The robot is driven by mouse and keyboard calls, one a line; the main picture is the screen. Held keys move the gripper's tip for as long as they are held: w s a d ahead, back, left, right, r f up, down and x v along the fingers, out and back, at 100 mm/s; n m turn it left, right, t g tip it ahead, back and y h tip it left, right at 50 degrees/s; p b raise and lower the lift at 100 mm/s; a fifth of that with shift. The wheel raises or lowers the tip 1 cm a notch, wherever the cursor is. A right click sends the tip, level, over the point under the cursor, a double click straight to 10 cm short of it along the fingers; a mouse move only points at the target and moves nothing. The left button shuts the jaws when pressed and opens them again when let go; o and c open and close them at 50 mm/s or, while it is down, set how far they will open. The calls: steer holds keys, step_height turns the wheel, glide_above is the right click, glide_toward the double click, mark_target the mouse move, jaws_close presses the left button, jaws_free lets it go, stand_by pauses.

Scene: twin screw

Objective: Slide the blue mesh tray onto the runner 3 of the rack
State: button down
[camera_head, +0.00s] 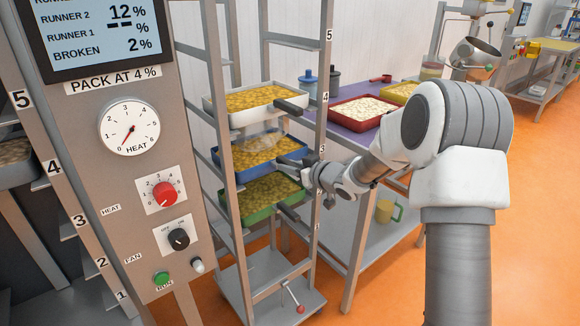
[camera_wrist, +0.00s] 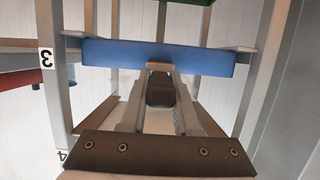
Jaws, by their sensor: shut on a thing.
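The blue mesh tray (camera_head: 232,166), holding yellow pieces, is inside the rack (camera_head: 316,110), between a white tray above and a green tray below. It is about level with the label 3 (camera_head: 322,148) on the right post. My gripper (camera_head: 300,170) is shut on the tray's handle at its front right. In the wrist view the blue front wall (camera_wrist: 110,53) lies between the posts, beside an upside-down 3 (camera_wrist: 46,58), with the dark handle (camera_wrist: 160,90) between my fingers. I cannot tell whether the tray rests on both rails.
The white tray (camera_head: 213,107) and green tray (camera_head: 229,203) are close above and below. The oven panel (camera_head: 150,200) stands left. A table (camera_head: 345,140) with a red tray (camera_head: 334,113) stands behind right. Orange floor is open at far right.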

steer(key=shift+r, duration=0.15)
steer(key=c, duration=0.6)
jaws_free()
steer(key=shift+o, duration=0.2)
steer(key=shift+f, duration=0.25)
steer(key=p+v, duration=0.3)
steer(key=v, duration=1.4)
steer(key=shift+s+r+p, duration=0.2)
steer(key=shift+p, duration=0.2)
steer(key=shift+d, duration=0.1)
